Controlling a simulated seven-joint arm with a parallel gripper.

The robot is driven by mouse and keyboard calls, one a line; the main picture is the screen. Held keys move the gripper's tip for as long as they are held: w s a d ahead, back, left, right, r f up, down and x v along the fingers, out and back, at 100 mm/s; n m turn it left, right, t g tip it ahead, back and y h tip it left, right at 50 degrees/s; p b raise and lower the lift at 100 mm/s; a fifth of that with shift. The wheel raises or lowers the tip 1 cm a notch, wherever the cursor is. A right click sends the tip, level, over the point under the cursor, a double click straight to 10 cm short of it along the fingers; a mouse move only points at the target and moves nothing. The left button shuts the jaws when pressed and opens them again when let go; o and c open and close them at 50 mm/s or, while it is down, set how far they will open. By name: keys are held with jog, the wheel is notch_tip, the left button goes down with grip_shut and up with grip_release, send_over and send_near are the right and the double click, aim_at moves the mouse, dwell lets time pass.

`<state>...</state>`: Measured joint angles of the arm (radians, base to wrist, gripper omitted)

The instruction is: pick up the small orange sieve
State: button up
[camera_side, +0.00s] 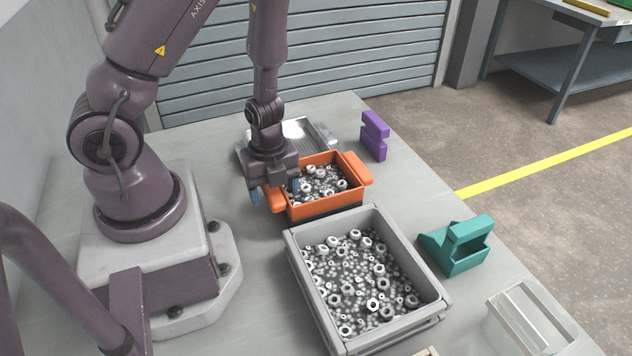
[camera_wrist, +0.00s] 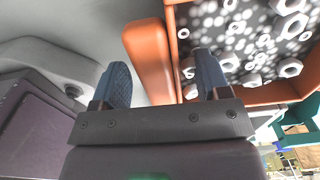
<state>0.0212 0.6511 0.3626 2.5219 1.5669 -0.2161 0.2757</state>
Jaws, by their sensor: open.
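The small orange sieve (camera_side: 330,205) is a box with a handle on either side, holding metal nuts and rings. It stands on the table behind the grey bin in the side view. My gripper (camera_side: 276,188) is over its left side. In the wrist view, the sieve's orange handle (camera_wrist: 150,58) shows between the two blue fingertips of my open gripper (camera_wrist: 162,80). One finger is outside the sieve, and the other is on the side of its inner wall and nuts. I cannot tell whether either finger touches it. The left handle is partly hidden by my gripper in the side view.
A grey bin (camera_side: 296,262) full of nuts stands in front of the sieve. A metal tray (camera_side: 322,133) lies behind it. A purple block (camera_side: 374,137), a teal holder (camera_side: 458,246) and a clear container (camera_side: 528,322) stand to the right. The table is clear left of the sieve.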

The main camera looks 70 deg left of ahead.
jog(key=shift+c, duration=0.4)
jog(key=c, duration=1.2)
jog(key=shift+r, duration=0.25)
